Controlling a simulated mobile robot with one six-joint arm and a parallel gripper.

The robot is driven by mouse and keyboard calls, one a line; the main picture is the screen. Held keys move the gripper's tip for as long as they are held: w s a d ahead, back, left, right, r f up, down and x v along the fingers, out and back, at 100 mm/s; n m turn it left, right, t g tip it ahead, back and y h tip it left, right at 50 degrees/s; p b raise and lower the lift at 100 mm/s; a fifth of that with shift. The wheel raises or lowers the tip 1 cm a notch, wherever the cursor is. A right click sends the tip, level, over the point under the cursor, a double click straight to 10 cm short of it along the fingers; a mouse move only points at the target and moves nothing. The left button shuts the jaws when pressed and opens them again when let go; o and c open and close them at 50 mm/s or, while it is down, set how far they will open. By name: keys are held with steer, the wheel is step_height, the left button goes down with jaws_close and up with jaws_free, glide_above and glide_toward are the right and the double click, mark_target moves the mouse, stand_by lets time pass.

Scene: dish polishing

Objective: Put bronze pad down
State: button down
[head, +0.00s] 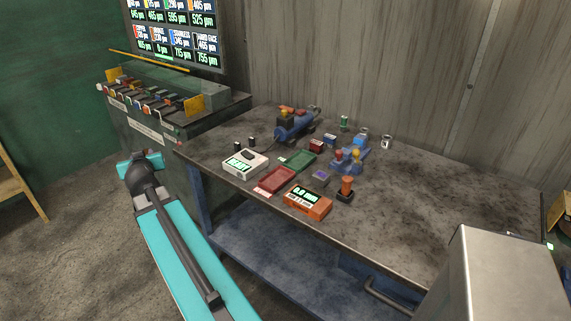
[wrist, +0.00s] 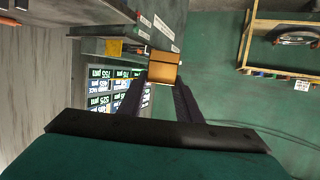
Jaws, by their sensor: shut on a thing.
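The bronze pad (wrist: 165,70), an orange-brown block, sits between the fingertips of my gripper (wrist: 161,82) in the wrist view. The gripper is shut on it and holds it in the air. The wrist view is turned sideways, with the green wall and floor behind the pad. In the head view my teal arm reaches up from the bottom, but I cannot make out the gripper or the pad there. A pad rack (head: 204,100) with yellow end plates and several coloured pads stands on a cabinet at the back left.
The workbench (head: 450,200) holds a white meter (head: 245,163), a red tray (head: 276,180), a green tray (head: 299,159), an orange meter (head: 307,201) and blue machines (head: 295,124). Its right side is clear. A lit screen (head: 175,35) hangs above the rack. A grey box (head: 497,280) stands front right.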

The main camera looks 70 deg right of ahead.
steer(key=s+d+m+g+h+b, duration=0.1)
steer(key=s+d+m+g, duration=0.5)
steer(key=s+d, duration=1.1)
steer(key=s+d+f+m+g+h+b, duration=0.1)
steer(key=s+d+m+g+h, duration=0.2)
steer(key=s+d, duration=1.4)
steer(key=s+m+g, duration=0.3)
steer(key=s+g, duration=0.2)
steer(key=s, duration=0.1)
steer(key=shift+d+f+m+g+h, duration=0.25)
steer(key=shift+d+m+g+h, duration=0.05)
steer(key=shift+m+g, duration=0.1)
steer(key=shift+f, duration=0.15)
steer(key=shift+f+p, duration=0.7)
steer(key=shift+f, duration=2.3)
steer(key=shift+f, duration=0.1)
steer(key=shift+f+p, duration=0.5)
steer(key=shift+f, duration=1.3)
steer(key=shift+f, duration=0.1)
